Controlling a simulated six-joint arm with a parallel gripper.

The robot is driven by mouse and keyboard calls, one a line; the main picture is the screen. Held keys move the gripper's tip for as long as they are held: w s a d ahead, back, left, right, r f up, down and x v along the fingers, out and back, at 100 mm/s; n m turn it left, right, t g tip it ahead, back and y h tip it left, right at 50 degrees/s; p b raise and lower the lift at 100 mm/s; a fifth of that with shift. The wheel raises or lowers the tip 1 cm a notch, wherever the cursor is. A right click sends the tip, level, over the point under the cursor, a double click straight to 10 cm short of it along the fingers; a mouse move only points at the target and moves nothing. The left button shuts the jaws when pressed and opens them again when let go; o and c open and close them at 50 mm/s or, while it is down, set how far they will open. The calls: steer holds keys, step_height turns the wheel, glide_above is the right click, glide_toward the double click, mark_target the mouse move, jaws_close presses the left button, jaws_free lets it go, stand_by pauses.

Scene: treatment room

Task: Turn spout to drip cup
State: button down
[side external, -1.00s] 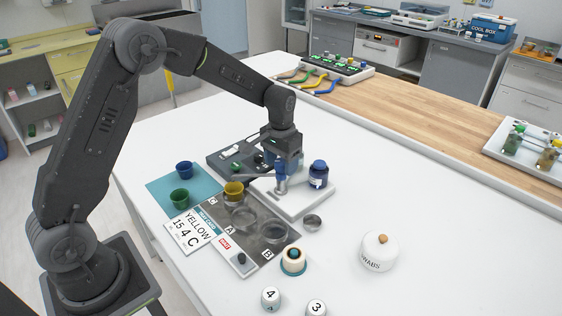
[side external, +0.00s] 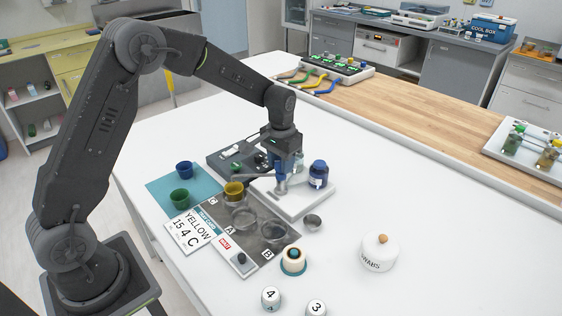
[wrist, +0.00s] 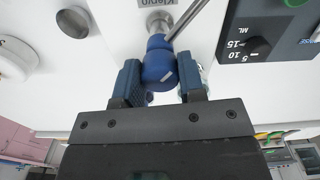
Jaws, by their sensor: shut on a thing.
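My gripper (side external: 282,181) is shut on the blue head (wrist: 159,66) of the dispenser and points down at it. The thin metal spout (wrist: 187,20) runs from the head up and to the right in the wrist view. In the side view the spout (side external: 252,177) reaches left, towards the yellow cup (side external: 233,190) at spot C. The small round metal drip cup (side external: 313,221) stands on the white table right of the tray, away from the spout's end. My fingers partly hide the head.
A blue-capped bottle (side external: 318,174) stands close right of my gripper on the white base (side external: 304,208). A dark dial panel (wrist: 270,35) is beside it. Blue (side external: 184,169) and green (side external: 180,198) cups stand on a teal mat. A white lidded jar (side external: 379,253) stands at right.

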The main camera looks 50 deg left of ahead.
steer(key=shift+n, duration=0.3)
steer(key=n, duration=1.1)
steer(key=shift+n, duration=0.4)
steer(key=n, duration=1.2)
steer(key=shift+n, duration=0.3)
steer(key=c, duration=0.7)
jaws_free()
